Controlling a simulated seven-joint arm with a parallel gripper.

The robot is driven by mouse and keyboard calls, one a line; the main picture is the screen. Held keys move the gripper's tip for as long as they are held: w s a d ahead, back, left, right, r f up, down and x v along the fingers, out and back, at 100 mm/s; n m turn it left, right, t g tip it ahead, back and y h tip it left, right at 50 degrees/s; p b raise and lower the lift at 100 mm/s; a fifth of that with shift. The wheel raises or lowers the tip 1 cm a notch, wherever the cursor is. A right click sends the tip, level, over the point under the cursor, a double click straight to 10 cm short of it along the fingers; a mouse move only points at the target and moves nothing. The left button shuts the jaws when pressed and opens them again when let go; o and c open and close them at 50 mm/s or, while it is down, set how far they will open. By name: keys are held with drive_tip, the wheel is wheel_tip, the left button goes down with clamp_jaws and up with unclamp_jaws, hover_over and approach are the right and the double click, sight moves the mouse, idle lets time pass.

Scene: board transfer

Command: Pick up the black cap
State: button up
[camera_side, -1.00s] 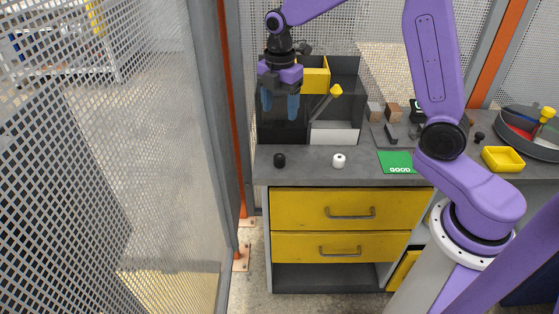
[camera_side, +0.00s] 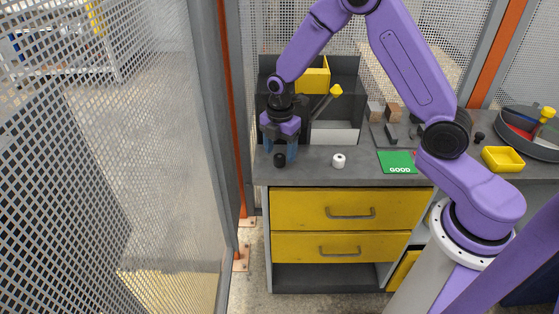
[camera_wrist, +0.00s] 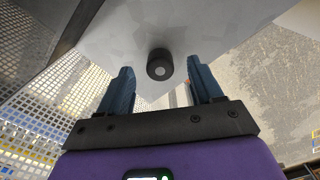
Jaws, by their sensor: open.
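The black cap (camera_side: 280,160) stands on the grey bench top near its left end. In the wrist view the cap (camera_wrist: 160,64) shows a lighter round centre and lies ahead of the fingertips, roughly midway between them. My gripper (camera_side: 280,154) points down close above and around the cap in the side view. Its two blue fingers are apart and empty in the wrist view (camera_wrist: 162,76). I cannot tell exactly how far the fingertips are above the bench.
A white cap (camera_side: 339,160) stands to the right, with a green "GOOD" mat (camera_side: 397,158) beyond it. A yellow tray (camera_side: 503,158) lies farther right. Dark bins (camera_side: 346,88) stand behind my gripper. A mesh fence (camera_side: 150,160) rises left of the bench.

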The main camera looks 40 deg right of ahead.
drive_tip(key=shift+f, duration=1.25)
drive_tip(key=c, duration=1.1)
drive_tip(key=shift+r, duration=0.1)
drive_tip(key=shift+r, duration=0.45)
wheel_tip(320, 180, up, 2)
drive_tip(key=shift+w+r, duration=0.1)
drive_tip(key=s+d+r, duration=0.1)
drive_tip(key=s+r, duration=0.8)
drive_tip(key=s, duration=0.5)
drive_tip(key=shift+d+r, duration=0.2)
drive_tip(key=shift+r, duration=0.2)
